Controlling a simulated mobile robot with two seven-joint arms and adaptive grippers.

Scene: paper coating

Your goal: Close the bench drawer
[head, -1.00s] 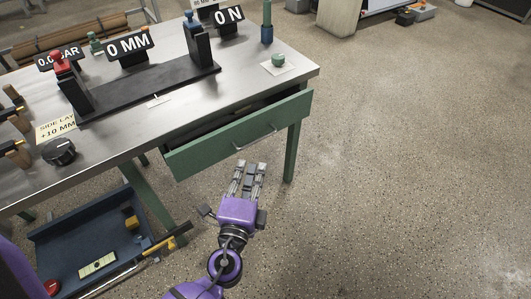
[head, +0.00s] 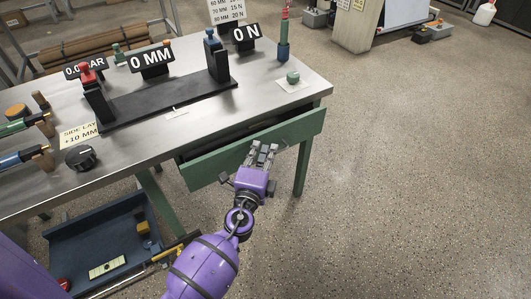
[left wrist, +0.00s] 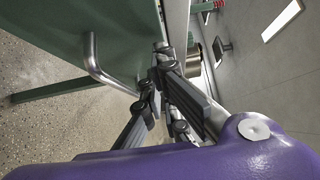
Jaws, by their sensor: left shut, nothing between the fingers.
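The bench drawer (head: 215,170) has a long green front and stands partly open, with a dark gap between its front and the steel benchtop. Its metal bar handle shows large in the left wrist view (left wrist: 96,62); in the head view my gripper partly covers it. My left gripper (head: 262,148) is shut and empty, with its fingertips at the middle of the drawer front, close to the handle. I cannot tell whether the fingertips touch the front. My right gripper is out of view.
The benchtop (head: 190,125) carries a black fixture with displays, a black knob (head: 80,158) and a green button (head: 292,77). A blue tray (head: 85,245) lies below, at left. A green bench leg (head: 302,168) stands right of my gripper. Floor to the right is clear.

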